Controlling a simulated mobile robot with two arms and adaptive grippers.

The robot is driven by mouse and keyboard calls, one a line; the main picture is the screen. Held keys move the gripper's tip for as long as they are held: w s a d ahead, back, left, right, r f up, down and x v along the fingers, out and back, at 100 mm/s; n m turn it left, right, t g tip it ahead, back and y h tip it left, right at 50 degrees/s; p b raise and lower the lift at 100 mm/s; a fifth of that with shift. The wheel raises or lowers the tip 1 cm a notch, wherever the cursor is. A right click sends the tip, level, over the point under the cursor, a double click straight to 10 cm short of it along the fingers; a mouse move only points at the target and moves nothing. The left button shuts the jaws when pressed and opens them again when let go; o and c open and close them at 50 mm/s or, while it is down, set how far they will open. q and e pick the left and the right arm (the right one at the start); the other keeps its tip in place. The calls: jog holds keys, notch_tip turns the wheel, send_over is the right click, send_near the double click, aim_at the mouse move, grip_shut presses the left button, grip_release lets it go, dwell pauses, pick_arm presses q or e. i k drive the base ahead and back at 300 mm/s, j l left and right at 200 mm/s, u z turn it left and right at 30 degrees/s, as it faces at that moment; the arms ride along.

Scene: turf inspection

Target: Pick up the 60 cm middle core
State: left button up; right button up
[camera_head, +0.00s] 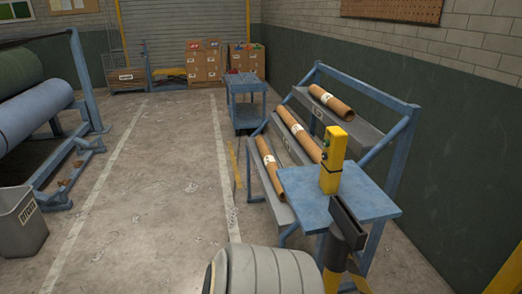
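Three brown cardboard cores lie on a blue tiered rack, one on each tier. The middle-tier core (299,134) lies lengthwise with a pale label on it; its length marking is too small to read. A shorter core (331,103) lies on the top tier. Another core (269,165) lies on the lowest tier. The rack (360,93) stands at the right, near the wall. Neither of my grippers shows in the head view, and all three cores rest on the rack untouched.
A blue table (372,197) with a yellow upright device (332,161) stands before the rack's near end. A dark-topped post (346,222) is nearer. A blue cart (246,103) stands behind. Large rolls (30,110) and a grey bin (20,222) are left. The floor between is clear.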

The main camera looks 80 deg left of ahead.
aim_at(270, 162)
jog(key=u, duration=2.65)
jog(key=i+z, duration=0.15)
jog(key=z, duration=0.3)
jog(key=i+j+z, duration=0.1)
jog(key=z, duration=0.35)
jog(key=i+j+z, duration=0.3)
jog(key=j, duration=0.35)
jog(key=i+j+z, duration=0.15)
jog(key=j, duration=0.25)
jog(key=i+j+z, duration=0.15)
jog(key=j, duration=0.2)
jog(key=i+j+z, duration=0.15)
jog(key=j, duration=0.25)
jog(key=k, duration=0.05)
